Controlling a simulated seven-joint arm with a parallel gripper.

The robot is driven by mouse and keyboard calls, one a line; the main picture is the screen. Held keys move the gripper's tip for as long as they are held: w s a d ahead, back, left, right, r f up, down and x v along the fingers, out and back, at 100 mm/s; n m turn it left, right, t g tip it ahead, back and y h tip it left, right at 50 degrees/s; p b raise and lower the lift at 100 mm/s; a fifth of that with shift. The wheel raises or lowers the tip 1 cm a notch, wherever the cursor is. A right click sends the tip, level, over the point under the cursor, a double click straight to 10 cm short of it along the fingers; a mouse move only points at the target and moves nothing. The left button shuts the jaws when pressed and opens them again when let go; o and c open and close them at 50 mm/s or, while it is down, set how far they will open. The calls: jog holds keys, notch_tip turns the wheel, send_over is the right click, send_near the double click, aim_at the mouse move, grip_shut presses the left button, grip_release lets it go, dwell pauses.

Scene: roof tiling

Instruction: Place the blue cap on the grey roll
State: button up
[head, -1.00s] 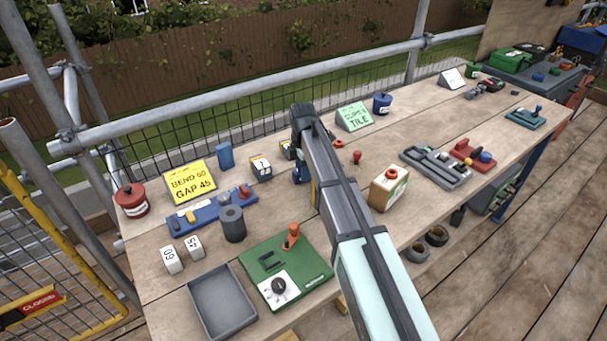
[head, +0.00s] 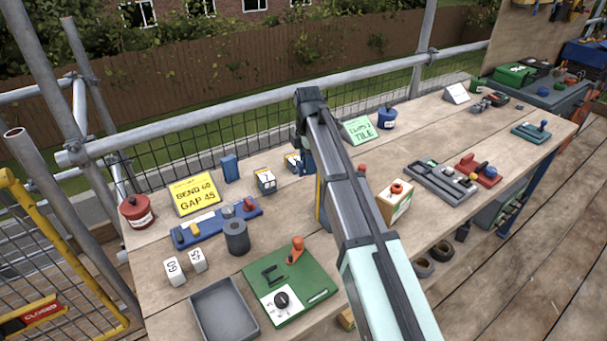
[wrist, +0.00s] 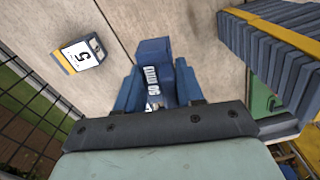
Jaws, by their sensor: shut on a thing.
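The grey roll (head: 236,237) stands upright on the bench, left of my gripper, with a dark hole in its top. My gripper (wrist: 158,92) is shut on a blue piece (wrist: 155,58) with white lettering on a dark side, seen between the fingers in the wrist view. I cannot tell from its shape whether it is the blue cap. In the head view my gripper (head: 306,165) is above the bench at the back, and my arm hides much of it. A blue block (head: 230,168) stands near the yellow sign.
A blue tray (head: 215,222) with small parts lies behind the roll; a grey tray (head: 223,310) and green board (head: 290,283) lie in front. A stack of blue-grey slabs (wrist: 265,45) is right in the wrist view.

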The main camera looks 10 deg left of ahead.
jog(key=shift+a+r, duration=0.1)
jog(key=shift+r, duration=0.4)
jog(key=s+a+r+n, duration=0.25)
jog(key=s+a, duration=0.25)
jog(key=a, duration=0.5)
notch_tip(320, 180, up, 7)
send_over(235, 226)
jog(key=shift+f, duration=5.1)
jog(key=shift+f, duration=0.1)
jog(key=o, duration=1)
